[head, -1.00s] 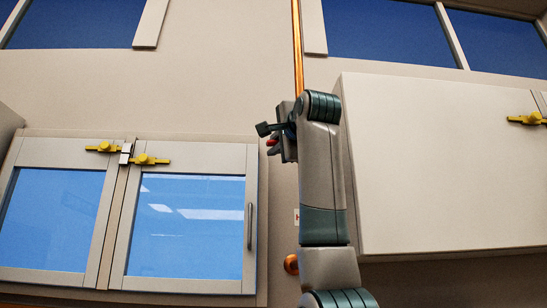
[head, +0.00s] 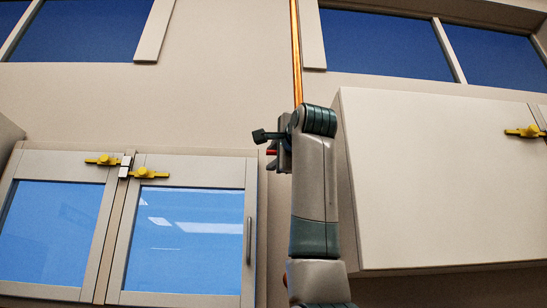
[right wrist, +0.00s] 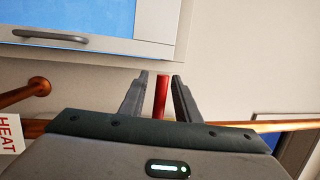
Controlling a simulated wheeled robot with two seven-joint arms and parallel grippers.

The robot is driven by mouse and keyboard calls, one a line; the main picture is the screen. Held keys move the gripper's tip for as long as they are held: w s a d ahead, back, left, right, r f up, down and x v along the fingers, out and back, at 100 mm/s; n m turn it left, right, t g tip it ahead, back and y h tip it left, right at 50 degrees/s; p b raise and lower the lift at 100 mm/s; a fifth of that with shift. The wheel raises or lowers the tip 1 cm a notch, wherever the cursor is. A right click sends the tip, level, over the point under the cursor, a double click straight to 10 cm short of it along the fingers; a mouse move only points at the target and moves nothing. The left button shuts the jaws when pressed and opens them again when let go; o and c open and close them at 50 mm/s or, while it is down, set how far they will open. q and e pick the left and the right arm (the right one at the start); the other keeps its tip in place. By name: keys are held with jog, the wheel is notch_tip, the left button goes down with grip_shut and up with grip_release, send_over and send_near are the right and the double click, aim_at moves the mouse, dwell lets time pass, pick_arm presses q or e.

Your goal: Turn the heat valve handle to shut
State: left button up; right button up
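The heat valve handle is a red bar (right wrist: 161,98). In the right wrist view it stands between the two fingers of my right gripper (right wrist: 160,90), with a visible gap on each side. In the head view only a small red piece of the handle (head: 271,153) shows beside my right gripper (head: 268,144), which is seen from behind at the wall. The valve body is hidden by my gripper and arm. A copper pipe (head: 296,50) runs down the wall to the gripper. A HEAT label (right wrist: 9,133) shows at the left edge of the right wrist view. My left gripper is out of view.
A glass-fronted cabinet (head: 250,190) with yellow latches hangs left of my right arm. A plain pale cabinet (head: 440,180) hangs close on the right. A copper pipe stub (right wrist: 38,87) sticks out near the gripper. Bare wall lies above.

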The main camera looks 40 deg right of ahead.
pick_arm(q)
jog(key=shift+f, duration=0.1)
pick_arm(e)
jog(key=shift+s, duration=0.15)
